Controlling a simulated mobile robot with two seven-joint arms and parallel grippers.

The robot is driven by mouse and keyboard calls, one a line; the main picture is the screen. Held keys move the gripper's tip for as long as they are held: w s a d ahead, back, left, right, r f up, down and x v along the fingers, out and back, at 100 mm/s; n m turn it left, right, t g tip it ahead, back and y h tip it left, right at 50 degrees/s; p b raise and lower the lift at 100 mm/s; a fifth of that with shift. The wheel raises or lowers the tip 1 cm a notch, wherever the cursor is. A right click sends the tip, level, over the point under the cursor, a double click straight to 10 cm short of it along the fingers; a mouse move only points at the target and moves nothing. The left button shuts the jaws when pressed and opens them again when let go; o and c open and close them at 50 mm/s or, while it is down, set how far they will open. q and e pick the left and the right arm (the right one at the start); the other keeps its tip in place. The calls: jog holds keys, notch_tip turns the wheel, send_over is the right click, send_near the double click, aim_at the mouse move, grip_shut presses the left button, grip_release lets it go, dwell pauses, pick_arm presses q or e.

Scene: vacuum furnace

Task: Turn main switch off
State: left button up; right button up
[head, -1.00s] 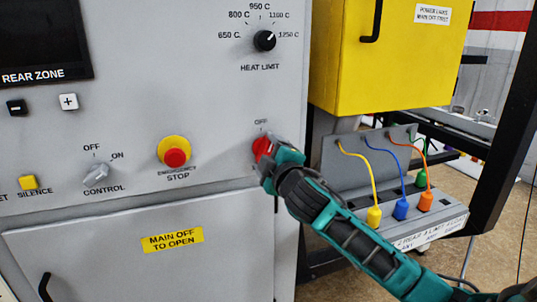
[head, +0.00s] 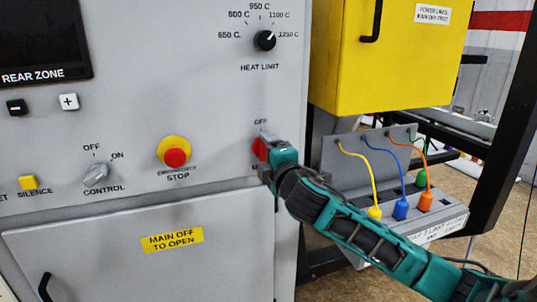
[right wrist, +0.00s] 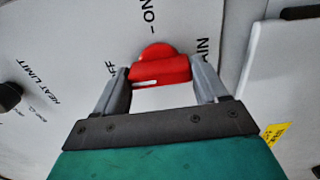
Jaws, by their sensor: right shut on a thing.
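The red main switch handle (head: 259,150) is on the grey front panel, below its OFF label and right of the emergency stop. My right gripper (head: 265,152) reaches it from the lower right and covers part of it. In the right wrist view, my right gripper (right wrist: 161,80) is shut on the red handle (right wrist: 160,69), with one finger at each side. A white mark shows on the handle's left part, on the side of the partly hidden OFF lettering. ON lettering stands above the handle in that view. My left gripper is not in view.
The emergency stop (head: 175,154) and control knob (head: 96,173) are left of the switch. The heat limit knob (head: 265,40) is above it. A yellow box (head: 385,60) and a rack with coloured plugs (head: 400,207) are at the right. A closed door (head: 110,255) is below.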

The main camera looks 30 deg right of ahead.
jog(key=shift+r, duration=0.1)
jog(key=o, duration=1.1)
jog(key=shift+c, duration=0.2)
jog(key=b+v, duration=0.1)
jog(key=v, duration=1.1)
jog(key=shift+s, duration=0.4)
jog(key=shift+a, duration=0.15)
